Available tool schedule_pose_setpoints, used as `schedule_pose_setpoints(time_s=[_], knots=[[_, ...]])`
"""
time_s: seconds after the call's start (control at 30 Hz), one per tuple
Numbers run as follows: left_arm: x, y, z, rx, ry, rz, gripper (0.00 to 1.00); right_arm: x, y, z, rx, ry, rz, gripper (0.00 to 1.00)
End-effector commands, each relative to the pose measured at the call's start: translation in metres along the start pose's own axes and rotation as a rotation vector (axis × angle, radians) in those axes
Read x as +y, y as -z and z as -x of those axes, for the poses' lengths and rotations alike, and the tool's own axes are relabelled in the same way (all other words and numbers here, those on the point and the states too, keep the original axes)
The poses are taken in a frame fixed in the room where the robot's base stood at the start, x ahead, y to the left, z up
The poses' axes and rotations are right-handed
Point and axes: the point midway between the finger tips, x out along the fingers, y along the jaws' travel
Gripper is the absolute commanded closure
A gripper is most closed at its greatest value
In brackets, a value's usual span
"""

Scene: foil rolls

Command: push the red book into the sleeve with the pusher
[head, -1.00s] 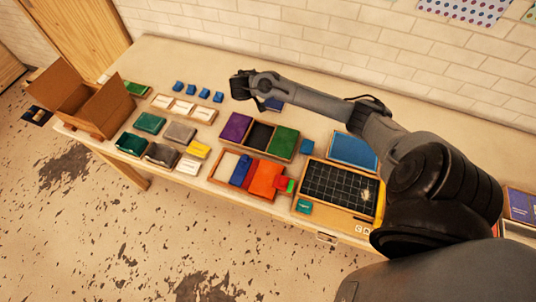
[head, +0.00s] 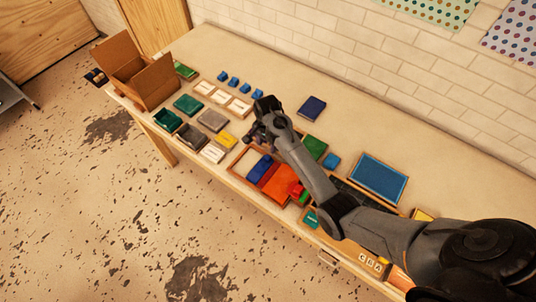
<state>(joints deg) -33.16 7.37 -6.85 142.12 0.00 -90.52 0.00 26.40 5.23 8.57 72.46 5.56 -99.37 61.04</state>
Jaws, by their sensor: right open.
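An orange-red flat piece (head: 281,184), which looks like the red book, lies in a wooden tray (head: 236,173) beside a blue piece (head: 261,167) near the table's front edge. I cannot pick out the sleeve for certain. My right gripper (head: 256,130) is open above the table, behind the tray, and appears empty. It and its arm hide most of another tray, where a green piece (head: 314,147) shows. My left gripper is out of view.
A dark blue book (head: 311,108) lies behind my gripper. A blue panel (head: 379,178) lies to the right. Several flat boxes, including a green one (head: 188,104), lie to the left, by an open cardboard box (head: 143,80).

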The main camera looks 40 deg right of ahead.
Motion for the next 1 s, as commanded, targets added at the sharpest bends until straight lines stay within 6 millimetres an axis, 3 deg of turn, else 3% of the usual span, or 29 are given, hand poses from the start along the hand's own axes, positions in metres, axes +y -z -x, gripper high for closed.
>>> schedule_pose_setpoints(time_s=[0.3,0.5,0.97,1.0], knots=[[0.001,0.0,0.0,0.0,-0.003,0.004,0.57,0.001,-0.001,-0.053,-0.001,-0.003,0.002,0.47],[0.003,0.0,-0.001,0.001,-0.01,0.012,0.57,0.0,0.0,-0.074,0.001,-0.001,0.001,0.47],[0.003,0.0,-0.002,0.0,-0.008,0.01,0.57,0.0,0.0,-0.082,0.001,0.0,0.002,0.47],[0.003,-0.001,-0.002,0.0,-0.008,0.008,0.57,0.0,0.0,-0.082,0.001,0.0,0.002,0.53]])
